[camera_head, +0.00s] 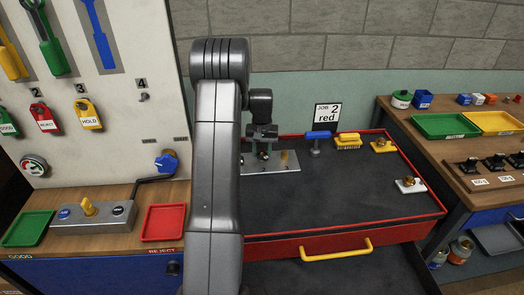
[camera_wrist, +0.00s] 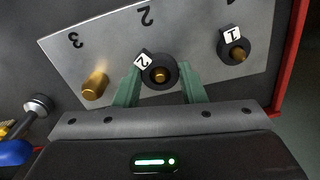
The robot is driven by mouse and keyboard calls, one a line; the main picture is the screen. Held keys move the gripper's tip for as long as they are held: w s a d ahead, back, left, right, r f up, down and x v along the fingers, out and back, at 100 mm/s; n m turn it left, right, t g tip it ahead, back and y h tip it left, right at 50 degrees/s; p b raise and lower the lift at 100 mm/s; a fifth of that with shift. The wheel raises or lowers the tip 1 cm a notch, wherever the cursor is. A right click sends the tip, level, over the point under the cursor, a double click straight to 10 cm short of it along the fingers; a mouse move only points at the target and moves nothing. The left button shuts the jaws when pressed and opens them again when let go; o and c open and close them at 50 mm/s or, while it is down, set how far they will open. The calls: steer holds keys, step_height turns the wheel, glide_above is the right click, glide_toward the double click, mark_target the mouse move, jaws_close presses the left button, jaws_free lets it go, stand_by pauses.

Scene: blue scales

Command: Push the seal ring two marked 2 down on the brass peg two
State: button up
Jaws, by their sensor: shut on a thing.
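The dark seal ring two (camera_wrist: 171,82), with a white tag marked 2, sits between the tips of my gripper (camera_wrist: 160,72) in the wrist view. Both green fingers touch its sides, so the gripper is shut on it. The end of brass peg two (camera_wrist: 160,75) shows inside the ring's hole. How far down the peg the ring sits cannot be told. The grey peg plate (camera_wrist: 195,30) is marked 2 and 3. In the head view my gripper (camera_head: 263,148) is over the plate (camera_head: 283,167), and my arm hides part of it.
A ring tagged 1 (camera_wrist: 228,53) is around its own peg at the right. The bare brass peg three (camera_wrist: 95,85) stands at the left. A blue-handled tool (camera_head: 318,137) and yellow brush (camera_head: 348,140) lie right of the plate in the red-rimmed drawer (camera_head: 436,207).

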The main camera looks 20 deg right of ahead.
steer(key=shift+f+b, duration=0.4)
steer(key=shift+f, duration=0.25)
steer(key=o, duration=1)
steer(key=shift+r, duration=0.15)
step_height(320, 180, up, 14)
steer(key=b, duration=0.1)
steer(key=shift+f, duration=0.2)
step_height(320, 180, down, 14)
steer(key=shift+r+p, duration=0.1)
steer(key=shift+p, duration=0.5)
steer(key=shift+r, duration=0.25)
